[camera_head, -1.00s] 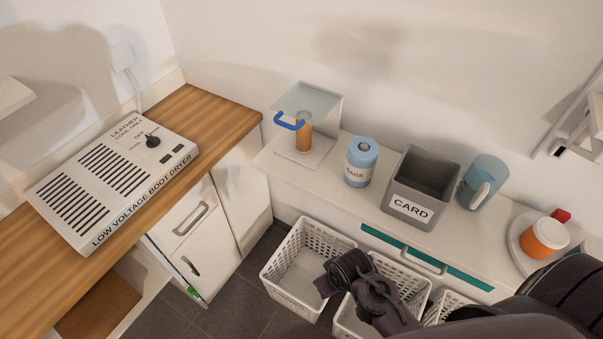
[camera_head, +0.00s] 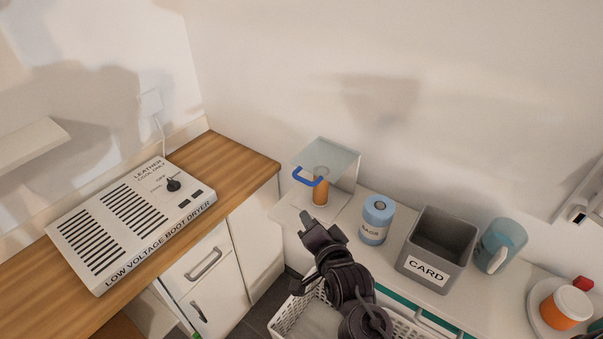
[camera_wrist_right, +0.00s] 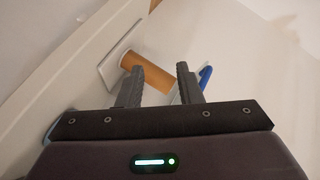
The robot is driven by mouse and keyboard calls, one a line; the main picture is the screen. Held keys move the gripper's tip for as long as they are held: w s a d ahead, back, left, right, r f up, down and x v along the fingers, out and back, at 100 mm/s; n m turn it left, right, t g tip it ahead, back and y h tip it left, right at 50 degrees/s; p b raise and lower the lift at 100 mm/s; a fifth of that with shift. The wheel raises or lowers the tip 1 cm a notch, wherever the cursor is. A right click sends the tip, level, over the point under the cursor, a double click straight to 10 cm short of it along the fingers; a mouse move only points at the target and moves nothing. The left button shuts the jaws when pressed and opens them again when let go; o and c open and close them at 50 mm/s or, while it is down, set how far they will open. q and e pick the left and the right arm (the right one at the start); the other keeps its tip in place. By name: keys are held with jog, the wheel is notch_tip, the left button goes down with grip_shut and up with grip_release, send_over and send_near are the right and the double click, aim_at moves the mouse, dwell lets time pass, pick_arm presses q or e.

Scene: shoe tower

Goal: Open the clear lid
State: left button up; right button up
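The clear lid (camera_head: 330,156) is a flat see-through panel at the top of a small stand near the back wall. A blue handle (camera_head: 309,178) is on its front-left edge and also shows in the right wrist view (camera_wrist_right: 205,76). An orange cylinder (camera_head: 320,191) stands under the lid; in the right wrist view it (camera_wrist_right: 148,66) appears beyond the fingers. My right gripper (camera_head: 307,218) is below and in front of the handle, apart from it. In the right wrist view its fingers (camera_wrist_right: 161,72) are spread with nothing between them. My left gripper is not seen.
To the right on the white counter are a blue bags canister (camera_head: 375,232), a grey card bin (camera_head: 408,262) and a teal jug (camera_head: 496,250). A boot dryer (camera_head: 108,262) lies on the wooden counter (camera_head: 232,150) at left. White baskets (camera_head: 290,318) stand below.

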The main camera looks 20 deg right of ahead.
aim_at(303, 182)
jog(key=w+r+m+t+h, duration=0.1)
jog(key=w+r+m, duration=0.1)
jog(key=w, duration=0.1)
jog(key=w+r+m+t+p, duration=0.1)
jog(key=w+m+t, duration=0.1)
jog(key=w, duration=0.1)
jog(key=w+r+m+t+h+p, duration=0.1)
jog(key=w+r+m, duration=0.1)
jog(key=w, duration=0.1)
jog(key=shift+w+d+r+m+t+h, duration=0.2)
jog(key=shift+w+r+m+t+h, duration=0.1)
jog(key=shift+w+t, duration=0.1)
jog(key=shift+w+d, duration=0.1)
jog(key=shift+w, duration=0.55)
jog(key=shift+c, duration=0.4)
grip_shut()
jog(key=shift+r, duration=0.1)
